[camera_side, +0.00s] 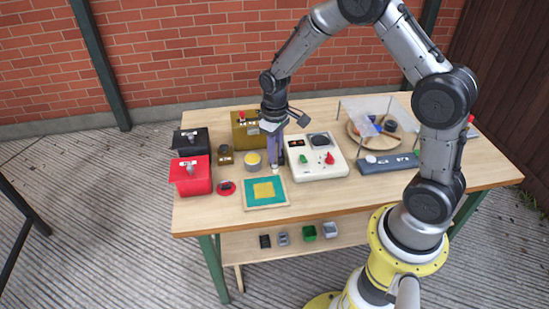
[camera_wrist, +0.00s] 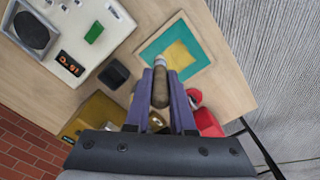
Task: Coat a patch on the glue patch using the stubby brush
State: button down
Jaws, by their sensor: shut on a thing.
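My gripper (camera_side: 275,162) has purple fingers and points down over the table, just behind the glue patch board. In the wrist view my gripper (camera_wrist: 161,92) is shut on the stubby brush (camera_wrist: 161,86), which has a thick brown handle and a pale tip. In the side view the brush tip (camera_side: 277,170) shows below the fingers. The glue patch (camera_side: 250,203) is a wood-edged teal board with a yellow square in its middle. It also shows in the wrist view (camera_wrist: 156,50), with the brush tip overlapping its near edge. I cannot tell whether they touch.
A white device (camera_side: 318,170) with knobs stands close right of my gripper. A yellow-topped round pot (camera_side: 252,160), a red box (camera_side: 190,178), a black box (camera_side: 190,142) and an olive box (camera_side: 240,136) stand left and behind. The table front right of the board is clear.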

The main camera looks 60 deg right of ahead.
notch_tip(320, 180, up, 2)
jog(key=shift+r, duration=0.1)
dwell(0.8)
